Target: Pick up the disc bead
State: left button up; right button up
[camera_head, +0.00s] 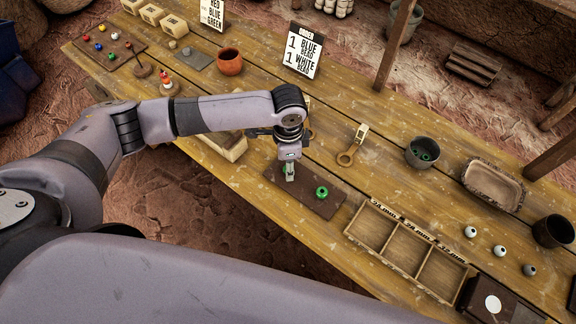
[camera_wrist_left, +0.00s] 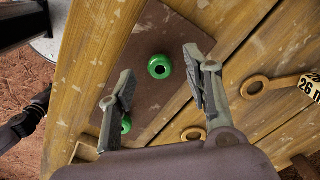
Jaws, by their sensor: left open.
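A green disc bead (camera_head: 322,192) with a dark centre hole lies on a dark brown mat (camera_head: 328,207) on the wooden table. My left gripper (camera_head: 290,176) points down above the mat's left part. In the left wrist view, a green bead (camera_wrist_left: 160,66) shows between the open, empty fingertips (camera_wrist_left: 158,63), with the mat below. A second green piece (camera_wrist_left: 126,124) is partly hidden behind the left finger; in the head view the gripper covers that area. A dark jointed part at the wrist view's left edge may be my right arm; its jaws are unclear.
A three-compartment wooden tray (camera_head: 407,247) stands right of the mat. A ring-shaped wooden gauge (camera_head: 352,146) and a dark cup with green pieces (camera_head: 422,152) lie behind. An order sign (camera_head: 303,52) stands farther back. White beads (camera_head: 500,251) lie at the right.

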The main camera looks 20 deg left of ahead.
pick_arm(q)
jog(key=shift+f, duration=0.55)
jog(key=shift+c, duration=0.6)
jog(key=c, duration=0.8)
jog(key=shift+o, duration=0.2)
jog(key=shift+r, duration=0.6)
notch_tip(320, 180, up, 19)
jog(key=b, duration=0.2)
